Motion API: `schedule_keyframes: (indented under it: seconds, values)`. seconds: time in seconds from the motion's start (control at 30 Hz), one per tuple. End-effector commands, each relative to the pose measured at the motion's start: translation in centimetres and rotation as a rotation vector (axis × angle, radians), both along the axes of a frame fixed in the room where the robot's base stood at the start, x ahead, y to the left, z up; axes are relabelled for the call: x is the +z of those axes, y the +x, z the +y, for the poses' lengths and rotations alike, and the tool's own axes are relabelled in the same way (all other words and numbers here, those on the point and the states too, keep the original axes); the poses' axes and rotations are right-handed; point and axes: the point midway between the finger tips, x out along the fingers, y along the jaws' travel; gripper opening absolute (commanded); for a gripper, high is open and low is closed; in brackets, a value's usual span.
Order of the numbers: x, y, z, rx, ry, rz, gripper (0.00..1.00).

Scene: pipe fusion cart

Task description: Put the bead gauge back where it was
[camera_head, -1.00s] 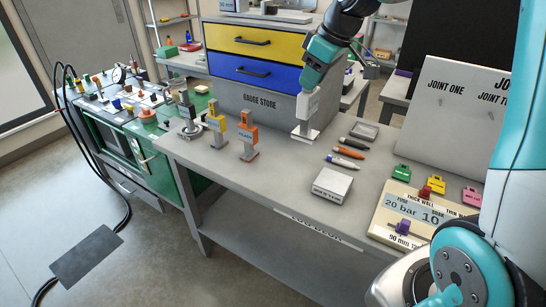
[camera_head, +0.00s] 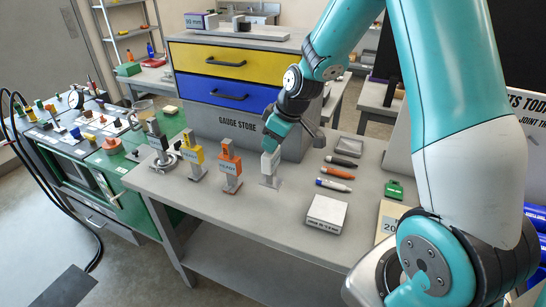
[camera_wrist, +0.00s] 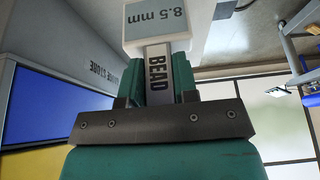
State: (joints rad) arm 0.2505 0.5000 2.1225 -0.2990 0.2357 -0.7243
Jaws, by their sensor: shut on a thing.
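The bead gauge (camera_head: 270,164) is a white block on a grey stem with a small foot. In the wrist view its stem reads "BEAD" and the white block (camera_wrist: 190,38) reads "8.5 mm". My gripper (camera_head: 273,143) is shut on the gauge's stem from above and holds it upright at the right end of the gauge row. The foot is at or just over the bench top; I cannot tell if it touches. An orange gauge (camera_head: 230,164), a yellow gauge (camera_head: 196,160) and a dark grey gauge (camera_head: 158,142) stand to its left.
The gauge store cabinet (camera_head: 237,128) with yellow and blue drawers stands behind. Several markers (camera_head: 334,185), a white box (camera_head: 326,212) and a small tray (camera_head: 347,148) lie to the right. The bench front (camera_head: 230,215) is clear.

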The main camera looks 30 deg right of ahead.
Motion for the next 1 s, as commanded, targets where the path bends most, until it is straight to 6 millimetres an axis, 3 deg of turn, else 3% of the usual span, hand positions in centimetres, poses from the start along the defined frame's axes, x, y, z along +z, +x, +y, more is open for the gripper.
schedule_keyframes:
  seconds: [0.5, 0.87, 0.9, 1.0]
  values:
    - [-6.1, 0.0, -0.1, -0.001, 0.001, -0.001, 0.07]
    - [-6.7, 0.0, -0.1, -0.001, 0.001, -0.002, 0.07]
    - [-6.6, 0.0, -0.1, -0.001, 0.000, -0.001, 0.35]
    - [-6.5, 0.0, -0.1, -0.001, 0.000, -0.001, 0.53]
